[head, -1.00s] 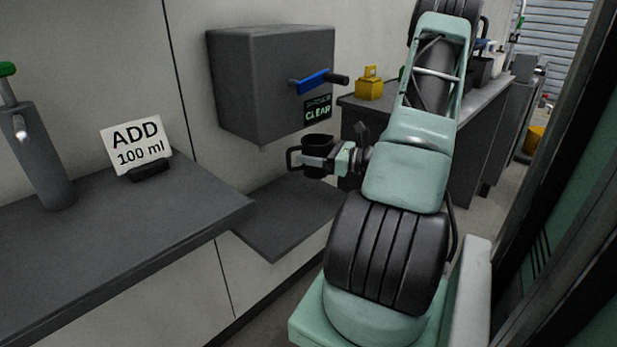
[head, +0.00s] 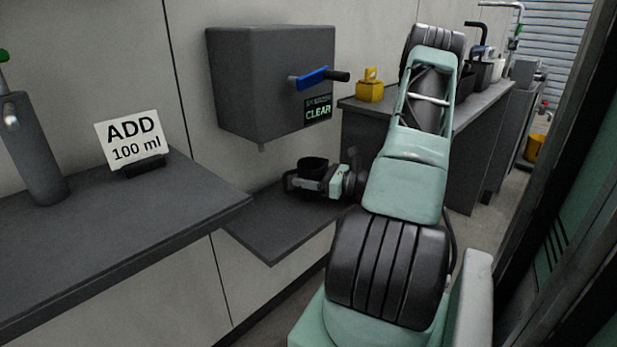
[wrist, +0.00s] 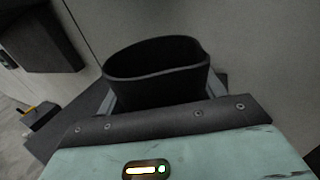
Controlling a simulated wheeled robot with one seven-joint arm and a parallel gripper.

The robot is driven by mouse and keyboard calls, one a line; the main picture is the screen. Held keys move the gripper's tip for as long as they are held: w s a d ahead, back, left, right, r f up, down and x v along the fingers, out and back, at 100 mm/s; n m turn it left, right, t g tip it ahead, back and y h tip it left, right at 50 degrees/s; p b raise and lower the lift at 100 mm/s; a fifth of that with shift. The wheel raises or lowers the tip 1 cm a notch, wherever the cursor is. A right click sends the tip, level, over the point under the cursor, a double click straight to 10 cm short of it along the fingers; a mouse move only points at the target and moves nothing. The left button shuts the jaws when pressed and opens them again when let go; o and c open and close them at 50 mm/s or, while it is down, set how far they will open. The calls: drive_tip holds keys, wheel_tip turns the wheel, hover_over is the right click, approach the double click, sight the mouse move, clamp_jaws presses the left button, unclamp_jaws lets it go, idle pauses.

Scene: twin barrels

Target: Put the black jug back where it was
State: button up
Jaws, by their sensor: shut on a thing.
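The black jug (head: 313,165) is in my gripper (head: 311,177), over the low grey shelf (head: 272,238) below the dark wall box. In the head view the jug is upright, with its handle to the left. My gripper is shut on the jug. The wrist view shows the jug's open rim (wrist: 158,60) between the fingers, and its inside is dark. The jug's base is hidden behind the gripper, so I cannot tell whether it touches the shelf.
The wall box (head: 268,85) has a blue-handled lever (head: 312,78) and a display (head: 318,109) reading CLEAR. A sign (head: 130,139) reading ADD 100 ml stands on the left counter (head: 110,235). A yellow object (head: 370,88) sits on the right counter. The shelf's front part is bare.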

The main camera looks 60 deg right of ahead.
drive_tip(key=o, duration=1.1)
drive_tip(key=shift+f, duration=0.1)
drive_tip(key=shift+r, duration=0.2)
drive_tip(key=s+p, duration=0.1)
drive_tip(key=s, duration=0.3)
drive_tip(key=s+d+p, duration=0.1)
drive_tip(key=s, duration=0.3)
drive_tip(key=s+d, duration=0.1)
drive_tip(key=s, duration=0.3)
drive_tip(key=shift+p, duration=0.4)
